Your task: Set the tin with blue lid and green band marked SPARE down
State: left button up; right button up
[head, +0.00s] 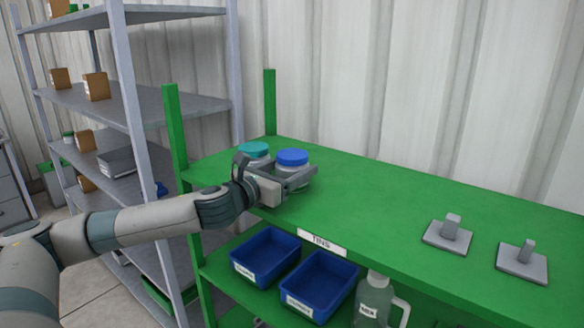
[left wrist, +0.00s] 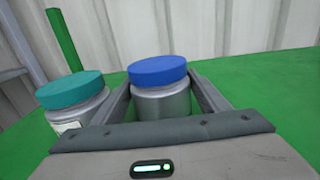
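The tin with the blue lid (head: 293,158) is at the left end of the green shelf top, and its silver body shows in the left wrist view (left wrist: 162,103). Its green band and SPARE mark are hidden. My left gripper (head: 300,180) is around its body, one finger on each side, and looks shut on it. The tin is upright and at or very near the shelf surface; its base is hidden by the gripper. A similar tin with a teal lid (head: 253,150) stands just left of it, apart from it. My right gripper is not in view.
The green shelf top (head: 370,205) is clear to the right, up to two grey plates with upright posts (head: 447,236) (head: 523,262). Green posts (head: 270,105) rise at the left end. Blue bins (head: 265,256) and a jug (head: 375,300) sit below, under a TINS label (head: 321,242).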

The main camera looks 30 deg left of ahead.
pick_arm(q)
jog(key=shift+r, duration=0.1)
jog(key=shift+s+a+b, duration=0.1)
jog(key=shift+s+b, duration=0.25)
jog(key=shift+s, duration=0.3)
jog(key=s+b, duration=0.1)
jog(key=s, duration=0.2)
jog(key=s+b, duration=0.2)
jog(key=s, duration=0.1)
jog(key=s+b, duration=0.2)
jog(key=s, duration=0.2)
jog(key=shift+s+a, duration=0.1)
jog(key=shift+a, duration=0.25)
jog(key=shift+s+b, duration=0.25)
jog(key=shift+b, duration=0.1)
